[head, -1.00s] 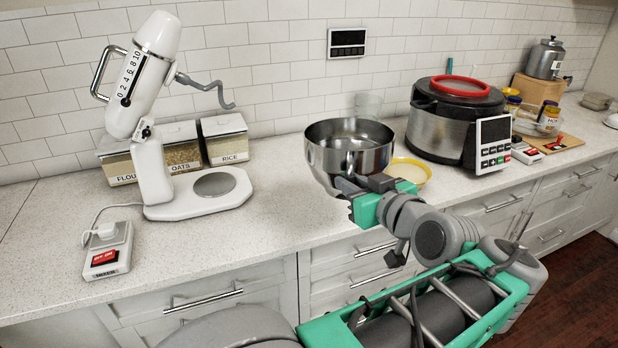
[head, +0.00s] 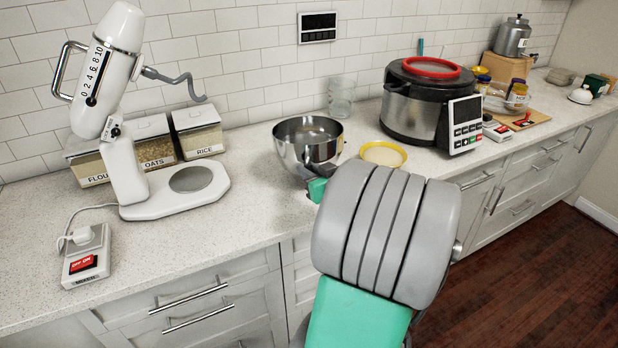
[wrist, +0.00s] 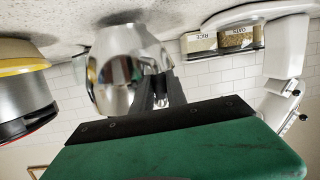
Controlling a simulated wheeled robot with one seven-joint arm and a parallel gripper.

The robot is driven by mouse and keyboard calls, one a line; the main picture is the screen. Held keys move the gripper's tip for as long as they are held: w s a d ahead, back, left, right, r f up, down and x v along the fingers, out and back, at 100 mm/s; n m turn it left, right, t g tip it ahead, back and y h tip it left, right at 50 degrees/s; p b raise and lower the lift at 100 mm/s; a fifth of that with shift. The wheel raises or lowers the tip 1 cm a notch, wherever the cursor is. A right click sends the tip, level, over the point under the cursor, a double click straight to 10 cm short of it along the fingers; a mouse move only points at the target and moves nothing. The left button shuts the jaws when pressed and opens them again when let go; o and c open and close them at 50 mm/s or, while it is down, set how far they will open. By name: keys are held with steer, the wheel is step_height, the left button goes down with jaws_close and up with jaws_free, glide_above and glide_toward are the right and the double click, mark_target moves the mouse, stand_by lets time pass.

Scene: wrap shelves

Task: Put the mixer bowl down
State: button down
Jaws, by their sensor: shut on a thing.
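The mixer bowl (head: 296,152) is a shiny steel bowl, upright over the counter between the mixer and the large cooker. My gripper (head: 322,170) is shut on its near right side, mostly hidden behind my arm in the head view. In the wrist view, which is upside down, the dark fingers of my gripper (wrist: 160,92) close on the side of the bowl (wrist: 118,75). The bowl's base is close to the counter (wrist: 65,22); I cannot tell whether it touches. The white stand mixer (head: 122,160) has its head tilted up and its round base plate is empty.
A yellow-rimmed dish (head: 384,154) lies close to the bowl's right. A glass (head: 341,98) stands behind it. The cooker (head: 412,116) is further right. Bins (head: 150,146) and a switch box (head: 87,262) are left. Counter left of the bowl is clear.

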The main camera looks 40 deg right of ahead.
steer(key=shift+s+f, duration=0.15)
steer(key=shift+f, duration=1.15)
steer(key=c, duration=1.7)
jaws_free()
steer(key=shift+f, duration=0.15)
steer(key=o, duration=0.4)
